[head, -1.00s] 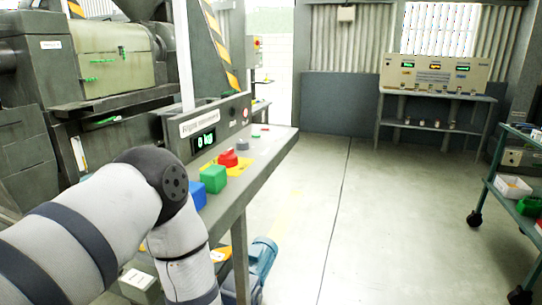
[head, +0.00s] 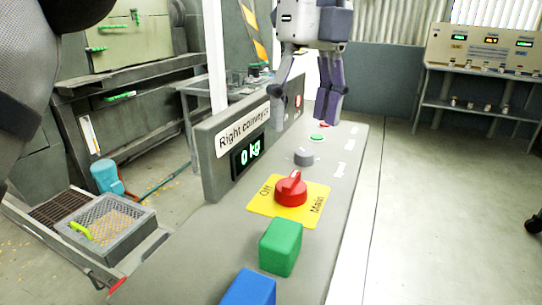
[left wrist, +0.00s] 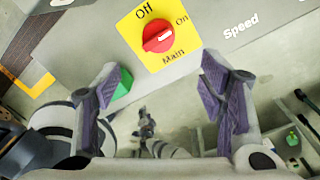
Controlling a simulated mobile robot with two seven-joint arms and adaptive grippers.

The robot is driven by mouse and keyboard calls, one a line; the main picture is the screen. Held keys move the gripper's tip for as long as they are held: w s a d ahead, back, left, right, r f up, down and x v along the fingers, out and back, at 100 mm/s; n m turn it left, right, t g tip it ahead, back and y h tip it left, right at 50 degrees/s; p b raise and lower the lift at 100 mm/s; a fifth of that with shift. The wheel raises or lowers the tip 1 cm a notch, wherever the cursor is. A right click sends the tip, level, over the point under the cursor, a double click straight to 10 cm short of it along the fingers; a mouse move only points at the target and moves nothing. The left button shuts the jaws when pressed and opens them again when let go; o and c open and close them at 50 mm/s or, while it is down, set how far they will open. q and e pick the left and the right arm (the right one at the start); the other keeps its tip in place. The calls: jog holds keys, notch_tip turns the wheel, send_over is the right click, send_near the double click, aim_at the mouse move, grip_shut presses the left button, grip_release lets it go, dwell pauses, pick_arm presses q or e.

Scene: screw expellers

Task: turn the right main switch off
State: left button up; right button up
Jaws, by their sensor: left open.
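The right main switch is a red round knob (head: 291,189) on a yellow plate (head: 318,191) marked Off and Main, on the grey panel signed "Right conveyor". The knob (left wrist: 157,39) also shows in the left wrist view, where its white mark points towards On rather than Off. My left gripper (head: 305,100) is open and empty, with purple finger pads, above the far part of the panel and beyond the knob in the head view. In the left wrist view its fingers (left wrist: 163,85) are apart and the knob lies ahead between them, untouched. My right gripper is not in view.
A green block (head: 281,247) and a blue block (head: 249,288) stand on the near panel. A grey knob (head: 303,158) and a green button (head: 317,137) lie beyond the switch. The display (head: 248,154) reads 0 kg. Open floor lies right of the panel.

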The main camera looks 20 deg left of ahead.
aim_at(293, 178)
pick_arm(q)
jog(key=f, duration=1.1)
jog(key=shift+s+a+f+p, duration=0.25)
jog(key=shift+s+a+p, duration=0.15)
jog(key=c, duration=1.2)
